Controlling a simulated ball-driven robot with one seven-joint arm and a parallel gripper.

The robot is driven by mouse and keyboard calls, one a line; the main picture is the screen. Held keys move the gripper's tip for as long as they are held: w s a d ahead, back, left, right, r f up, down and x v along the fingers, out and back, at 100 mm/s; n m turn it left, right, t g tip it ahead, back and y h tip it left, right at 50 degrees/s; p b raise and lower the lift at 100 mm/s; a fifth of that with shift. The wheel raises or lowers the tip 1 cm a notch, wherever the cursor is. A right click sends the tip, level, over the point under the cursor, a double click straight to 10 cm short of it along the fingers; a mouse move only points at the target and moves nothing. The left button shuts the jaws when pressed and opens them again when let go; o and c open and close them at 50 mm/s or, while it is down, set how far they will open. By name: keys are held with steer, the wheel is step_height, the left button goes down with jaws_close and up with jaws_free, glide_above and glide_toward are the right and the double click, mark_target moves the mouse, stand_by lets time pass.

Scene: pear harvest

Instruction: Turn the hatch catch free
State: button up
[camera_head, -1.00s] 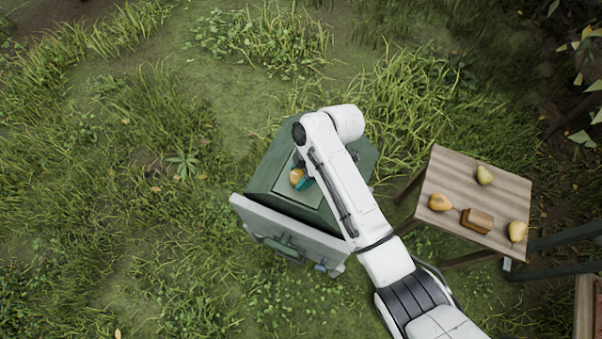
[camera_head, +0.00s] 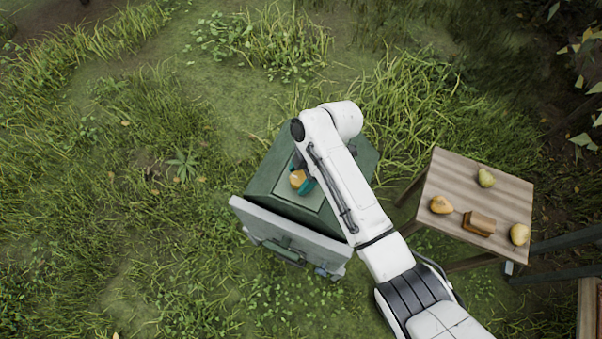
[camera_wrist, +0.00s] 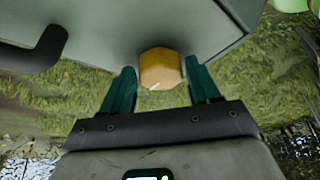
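The hatch catch is an orange-yellow faceted knob (camera_head: 297,178) on the panel on top of a dark green box (camera_head: 262,183). In the wrist view the knob (camera_wrist: 160,66) has a small white mark and sits between my gripper's two teal fingertips (camera_wrist: 162,76). A narrow gap shows on each side of the knob, so the gripper looks open around it, not clamped. In the head view my arm hides most of my gripper (camera_head: 303,178); a teal finger shows just right of the knob.
A grey panel with a handle (camera_head: 292,226) stands along the box's front side. A dark bar (camera_wrist: 38,48) shows at the left of the wrist view. To the right, a wooden table (camera_head: 453,176) holds several pears and a brown block (camera_head: 478,223). Grass lies open to the left.

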steer(key=shift+o, duration=1)
steer(key=shift+r, duration=0.15)
steer(key=v, duration=1)
steer(key=shift+r+b, duration=0.25)
steer(key=shift+b, duration=0.1)
steer(key=shift+d, duration=0.1)
steer(key=s+d+f+m+t+h, duration=0.1)
steer(key=s+d+f+m, duration=0.3)
steer(key=s+d+m, duration=0.3)
steer(key=s+d+f+m+t, duration=0.1)
steer(key=s+d+f+m, duration=0.3)
steer(key=s+d+m, duration=0.3)
steer(key=s+d+r+m+t+h, duration=0.1)
steer(key=s+d+m+h, duration=0.2)
steer(key=s+d+m, duration=0.6)
steer(key=s+d, duration=0.3)
steer(key=s, duration=0.2)
steer(key=shift+s+d+r+m, duration=0.2)
steer(key=shift+r+m, duration=0.1)
steer(key=shift+m, duration=0.1)
steer(key=shift+c, duration=0.4)
